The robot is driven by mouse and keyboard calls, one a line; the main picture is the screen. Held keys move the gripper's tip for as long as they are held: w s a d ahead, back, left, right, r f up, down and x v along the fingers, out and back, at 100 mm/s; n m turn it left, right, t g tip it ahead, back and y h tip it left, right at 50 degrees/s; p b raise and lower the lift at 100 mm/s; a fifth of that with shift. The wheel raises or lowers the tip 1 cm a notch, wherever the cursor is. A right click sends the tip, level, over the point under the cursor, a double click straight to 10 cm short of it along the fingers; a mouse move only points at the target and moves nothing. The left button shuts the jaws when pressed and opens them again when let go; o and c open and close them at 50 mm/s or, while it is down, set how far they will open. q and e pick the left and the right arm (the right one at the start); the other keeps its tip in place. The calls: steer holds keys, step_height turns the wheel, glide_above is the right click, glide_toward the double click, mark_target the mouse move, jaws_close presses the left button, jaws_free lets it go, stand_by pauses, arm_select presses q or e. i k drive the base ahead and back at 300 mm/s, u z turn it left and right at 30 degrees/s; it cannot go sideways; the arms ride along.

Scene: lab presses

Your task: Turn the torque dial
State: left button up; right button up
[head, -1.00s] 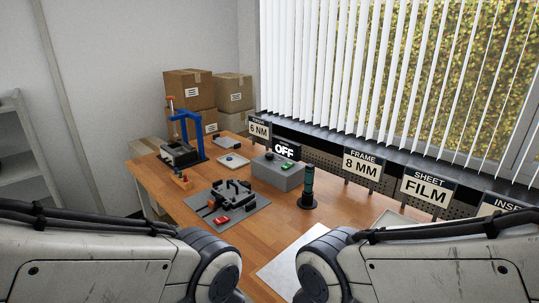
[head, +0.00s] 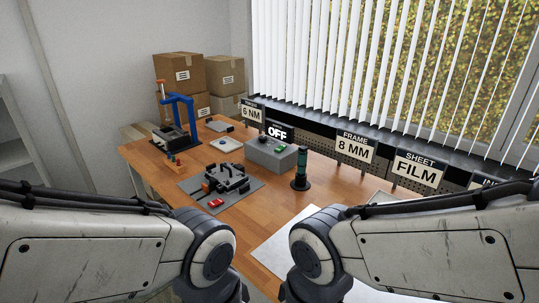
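A grey control box (head: 270,157) stands on the bench with a black display reading OFF (head: 278,132) behind it. A small dark knob (head: 262,139) and a green button sit on its top. The knob may be the torque dial, but it is too small to read its setting. A sign reading 6 NM (head: 252,113) stands behind the box to the left. Both my arms come in at the bottom corners, well in front of the box. Neither gripper shows in the view.
A black fixture (head: 227,178) with a red part sits on a grey plate left of centre. A dark green cylinder (head: 301,166) stands right of the box. A blue press (head: 183,113) stands at far left. A white sheet (head: 283,243) lies in front.

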mark_target(262, 139)
steer(key=k, duration=0.5)
steer(key=u, duration=0.8)
steer(key=i, duration=0.9)
steer(key=u, duration=0.5)
steer(key=i, duration=0.85)
steer(key=z, duration=0.7)
steer(key=i, duration=0.75)
steer(key=z, duration=0.5)
